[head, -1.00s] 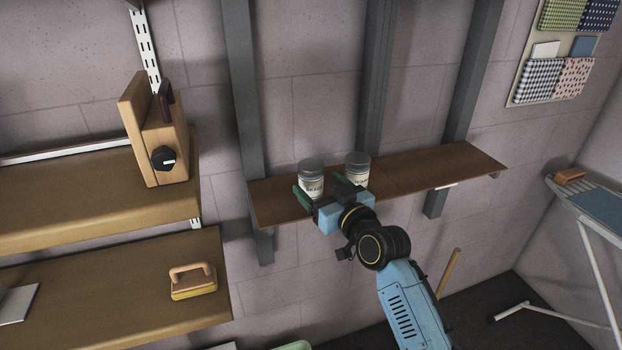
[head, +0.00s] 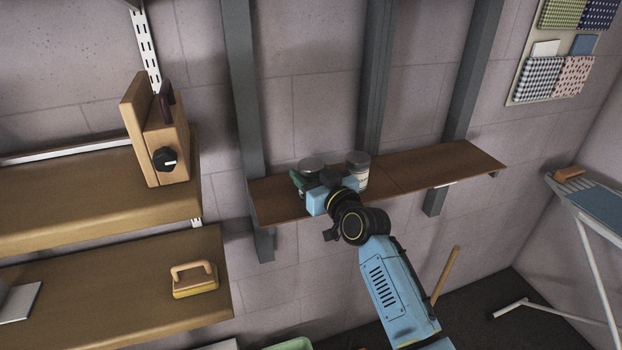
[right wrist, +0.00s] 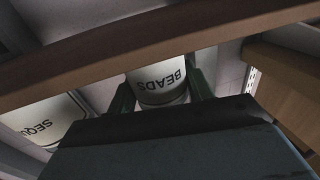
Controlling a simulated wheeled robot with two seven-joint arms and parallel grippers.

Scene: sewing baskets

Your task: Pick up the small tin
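Two small white tins with grey lids stand upright on the narrow brown wall shelf (head: 430,170). The left one in the head view (head: 311,164) is labelled BEADS, and its label shows upside down in the right wrist view (right wrist: 160,82). The other tin (head: 358,166) stands to its right; its label in the right wrist view (right wrist: 45,120) begins SEQU. My right gripper (head: 315,181) is open, with its dark green fingers on either side of the BEADS tin. Whether they touch it is unclear. In the head view, my right gripper partly hides this tin. My left gripper is not in view.
Grey uprights (head: 375,80) stand behind the shelf against the block wall. The SEQU tin is close beside my right gripper. The shelf's right part is bare. Deeper shelves at left hold a wooden block device (head: 168,135) and a yellow-based handled item (head: 194,281).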

